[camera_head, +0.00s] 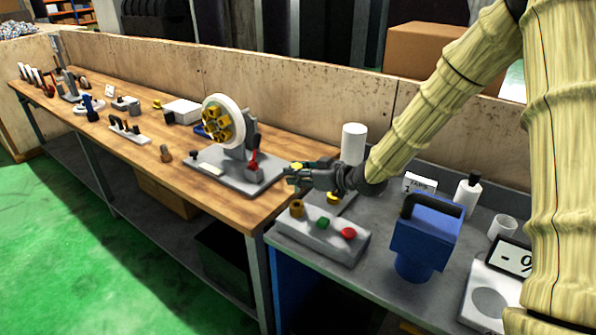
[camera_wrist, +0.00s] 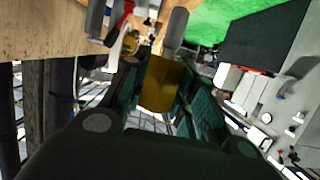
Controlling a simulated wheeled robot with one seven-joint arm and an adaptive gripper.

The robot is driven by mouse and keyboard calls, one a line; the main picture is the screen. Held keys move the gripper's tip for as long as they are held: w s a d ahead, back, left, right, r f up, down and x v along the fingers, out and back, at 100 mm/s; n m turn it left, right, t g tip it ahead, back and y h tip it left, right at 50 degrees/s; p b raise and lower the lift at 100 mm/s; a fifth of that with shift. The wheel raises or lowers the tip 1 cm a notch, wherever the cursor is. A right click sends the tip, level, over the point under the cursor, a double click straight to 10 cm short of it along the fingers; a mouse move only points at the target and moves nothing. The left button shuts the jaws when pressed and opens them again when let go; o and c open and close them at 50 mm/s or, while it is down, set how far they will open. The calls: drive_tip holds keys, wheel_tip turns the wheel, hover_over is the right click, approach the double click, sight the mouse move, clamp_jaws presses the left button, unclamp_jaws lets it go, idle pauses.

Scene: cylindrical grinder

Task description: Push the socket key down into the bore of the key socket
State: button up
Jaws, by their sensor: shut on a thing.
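My gripper (camera_head: 292,176) is shut on the socket key, whose yellow part (camera_head: 298,166) shows between the fingers. In the wrist view the gold block of the socket key (camera_wrist: 160,86) sits between the two dark green fingers (camera_wrist: 158,100), with a grey rod (camera_wrist: 176,28) beyond it. My gripper is above the gap between the wooden bench and the grey table. I cannot tell for sure which part is the key socket. A short brass cylinder (camera_head: 297,208) stands on a grey control box, below my gripper. Its bore is not clear at this size.
The control box (camera_head: 318,240) also bears green and red buttons. A blue handled container (camera_head: 424,240) and a white cylinder (camera_head: 353,144) stand on the right. A grey fixture with a white disc (camera_head: 226,120) and a red-handled lever (camera_head: 254,162) stands left of my gripper.

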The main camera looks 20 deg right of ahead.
drive_tip(key=shift+f+b, duration=0.75)
drive_tip(key=shift+f, duration=0.9)
drive_tip(key=shift+f+b, duration=0.95)
drive_tip(key=shift+f, duration=1.3)
idle(1.4)
drive_tip(key=o, duration=1.1)
drive_tip(key=shift+o, duration=0.2)
drive_tip(key=shift+r, duration=0.1)
drive_tip(key=shift+r, duration=4.95)
